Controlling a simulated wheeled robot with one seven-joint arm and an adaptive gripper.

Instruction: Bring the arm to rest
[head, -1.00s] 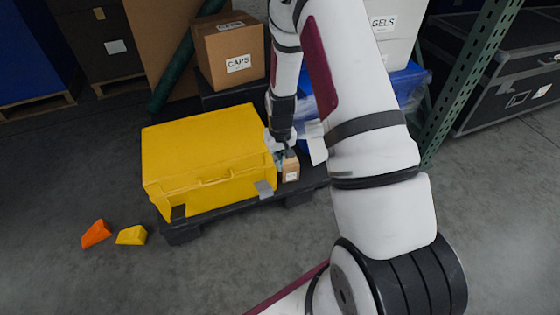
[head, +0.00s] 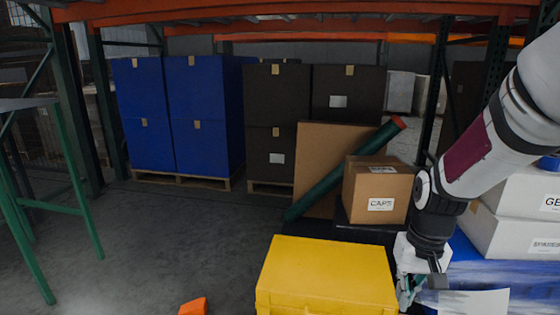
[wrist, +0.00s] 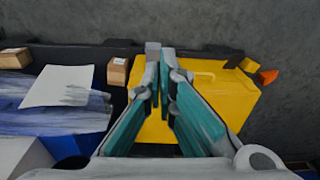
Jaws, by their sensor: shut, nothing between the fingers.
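My gripper (head: 408,292) points down beside the right edge of the yellow case (head: 326,272) in the head view, partly cut by the lower frame edge. In the wrist view my gripper (wrist: 160,62) has its teal fingers closed together at the tips with nothing between them. The yellow case (wrist: 225,100) lies behind and to the right of the fingers there. A small cardboard box (wrist: 117,72) stands just left of the fingertips, apart from them. Whether the fingers touch the case cannot be told.
A labelled CAPS box (head: 378,192) stands behind the case, with a leaning green roll (head: 340,172) behind it. White boxes (head: 520,225) sit on a blue wrapped load at right. An orange wedge (head: 193,306) lies on the floor.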

